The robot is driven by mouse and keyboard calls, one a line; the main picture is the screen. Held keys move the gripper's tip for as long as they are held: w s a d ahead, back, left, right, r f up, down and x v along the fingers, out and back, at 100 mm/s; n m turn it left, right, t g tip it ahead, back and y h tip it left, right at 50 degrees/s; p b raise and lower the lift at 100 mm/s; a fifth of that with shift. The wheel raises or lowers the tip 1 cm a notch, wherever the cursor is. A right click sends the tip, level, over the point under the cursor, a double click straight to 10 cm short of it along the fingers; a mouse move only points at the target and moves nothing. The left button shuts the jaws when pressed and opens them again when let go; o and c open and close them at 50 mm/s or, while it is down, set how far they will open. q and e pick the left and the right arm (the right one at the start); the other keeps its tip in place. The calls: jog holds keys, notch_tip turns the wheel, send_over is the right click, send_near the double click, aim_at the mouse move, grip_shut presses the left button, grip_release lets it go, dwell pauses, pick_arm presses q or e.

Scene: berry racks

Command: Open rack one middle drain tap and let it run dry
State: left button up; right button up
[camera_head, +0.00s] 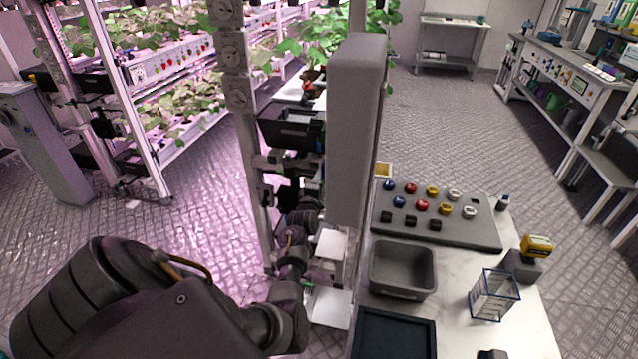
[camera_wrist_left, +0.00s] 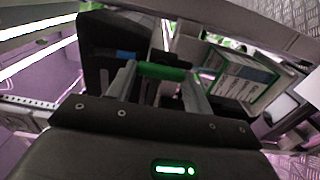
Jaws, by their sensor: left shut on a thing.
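My left arm comes in from the lower left in the head view and bends up to its gripper (camera_head: 300,217) beside the near rack post (camera_head: 240,100). The fingertips are hard to make out there among dark fittings. In the left wrist view, the two fingers of my left gripper (camera_wrist_left: 163,82) are closed on a short green bar (camera_wrist_left: 164,71), which looks like the tap's handle. It lies crosswise between the fingertips. The tap's body and outlet are hidden, and I cannot see whether water runs. My right gripper is not in view.
A white bench (camera_head: 455,325) at the right holds a grey tray (camera_head: 402,292), a board of coloured knobs (camera_head: 480,236) and a wire-framed box (camera_head: 493,295). Planted racks (camera_head: 165,75) stand at the upper left. Metal floor (camera_head: 440,130) is open beyond the bench.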

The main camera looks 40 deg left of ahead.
pick_arm(q)
jog(key=shift+f, duration=0.15)
jog(key=o, duration=1)
jog(key=shift+s, duration=0.1)
jog(key=v, duration=1)
jog(key=shift+s+d, duration=0.15)
jog(key=shift+s, duration=0.25)
